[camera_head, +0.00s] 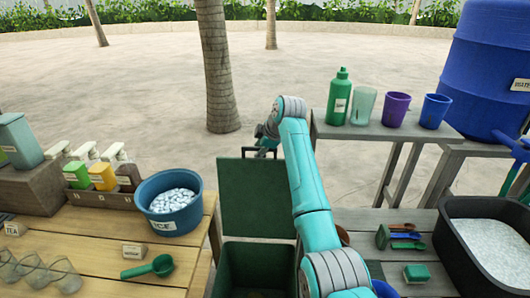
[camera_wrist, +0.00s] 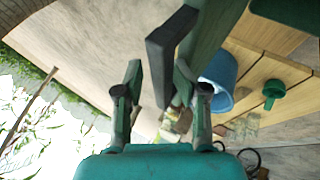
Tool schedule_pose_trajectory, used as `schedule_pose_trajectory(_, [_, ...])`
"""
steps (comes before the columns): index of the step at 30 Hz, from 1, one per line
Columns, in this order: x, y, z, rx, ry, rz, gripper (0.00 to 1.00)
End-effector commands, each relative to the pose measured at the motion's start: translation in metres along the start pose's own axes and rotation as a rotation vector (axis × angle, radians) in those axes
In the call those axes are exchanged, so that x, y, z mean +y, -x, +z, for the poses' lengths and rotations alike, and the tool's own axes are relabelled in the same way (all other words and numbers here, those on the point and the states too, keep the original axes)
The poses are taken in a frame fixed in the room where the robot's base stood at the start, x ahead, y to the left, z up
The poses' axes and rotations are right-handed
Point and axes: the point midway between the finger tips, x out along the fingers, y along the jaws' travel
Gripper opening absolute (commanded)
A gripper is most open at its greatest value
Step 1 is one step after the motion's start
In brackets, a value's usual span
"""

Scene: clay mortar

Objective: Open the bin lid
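The green bin (camera_head: 256,268) stands between the two wooden counters, with its mouth open. Its dark green lid (camera_head: 255,195) is raised to about upright behind the mouth. The lid's dark handle (camera_head: 249,150) is at its top edge, and it also shows in the wrist view (camera_wrist: 160,65). My gripper (camera_head: 266,140) is at the handle, at the top right of the lid. In the wrist view my gripper (camera_wrist: 157,80) has its fingers apart, with the handle's end in the gap between them. I cannot tell whether either finger touches it.
The left counter holds a blue tub (camera_head: 172,203) of ice, a green scoop (camera_head: 150,267), bottles and glasses. The right counter holds a black tray (camera_head: 490,240) of ice and small utensils. Cups and a green bottle stand on the shelf (camera_head: 385,128). Open sandy ground lies behind, with palm trunks.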

Motion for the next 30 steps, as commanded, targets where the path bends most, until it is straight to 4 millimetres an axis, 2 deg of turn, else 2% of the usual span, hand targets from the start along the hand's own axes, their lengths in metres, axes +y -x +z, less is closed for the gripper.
schedule_pose_trajectory(5, [-0.004,0.013,0.004,-0.001,-0.002,0.001,0.40])
schedule_pose_trajectory(21, [-0.061,0.064,0.044,-0.001,-0.002,0.002,0.40])
schedule_pose_trajectory(30, [-0.079,0.080,0.055,0.000,-0.001,0.001,0.40])
